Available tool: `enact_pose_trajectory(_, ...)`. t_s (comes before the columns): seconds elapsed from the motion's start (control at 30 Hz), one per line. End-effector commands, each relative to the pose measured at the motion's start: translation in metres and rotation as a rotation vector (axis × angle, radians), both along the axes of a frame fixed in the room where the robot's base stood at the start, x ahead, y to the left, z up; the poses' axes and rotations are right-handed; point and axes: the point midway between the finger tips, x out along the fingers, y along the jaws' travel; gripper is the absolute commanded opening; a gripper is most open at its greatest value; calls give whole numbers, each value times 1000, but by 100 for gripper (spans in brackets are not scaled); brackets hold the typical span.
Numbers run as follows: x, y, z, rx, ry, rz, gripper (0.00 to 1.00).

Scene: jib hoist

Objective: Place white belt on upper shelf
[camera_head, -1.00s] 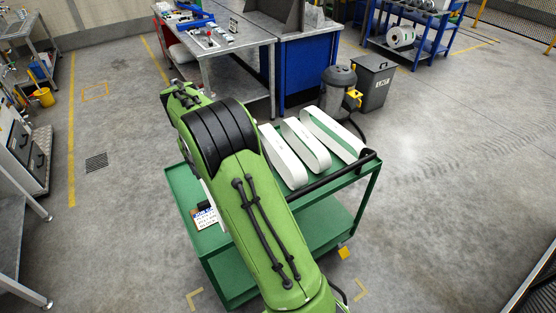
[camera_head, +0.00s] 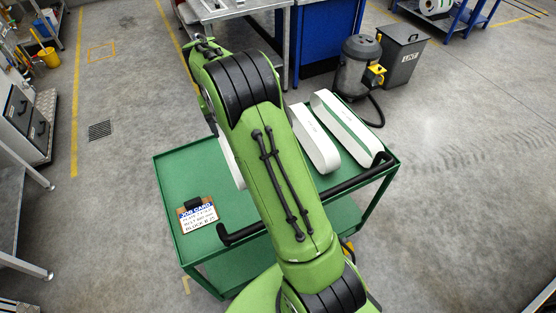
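Three flat white belt loops lie side by side on the top of a green trolley (camera_head: 170,185). The right belt (camera_head: 330,104) has a green strip showing along its middle. The middle belt (camera_head: 317,142) is plain white in view. The left belt (camera_head: 229,158) is mostly hidden behind my green arm, with only a sliver of its left side showing. My arm crosses over the trolley and reaches toward the back. My gripper is not visible, so its position relative to the belts cannot be seen.
A job card on a clipboard (camera_head: 198,215) lies at the trolley's left. A black handle (camera_head: 330,193) runs along its near edge. A vacuum (camera_head: 357,70), grey bin (camera_head: 402,55) and workbench (camera_head: 243,9) stand behind. A blue rack (camera_head: 488,20) is far right. Floor at right is clear.

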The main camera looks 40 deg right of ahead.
Motion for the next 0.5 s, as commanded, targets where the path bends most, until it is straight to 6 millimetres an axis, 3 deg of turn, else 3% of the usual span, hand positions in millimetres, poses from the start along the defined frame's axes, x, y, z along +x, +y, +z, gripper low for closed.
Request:
enact_pose_trajectory(0.03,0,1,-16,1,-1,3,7)
enact_pose_trajectory(0.5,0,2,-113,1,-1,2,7)
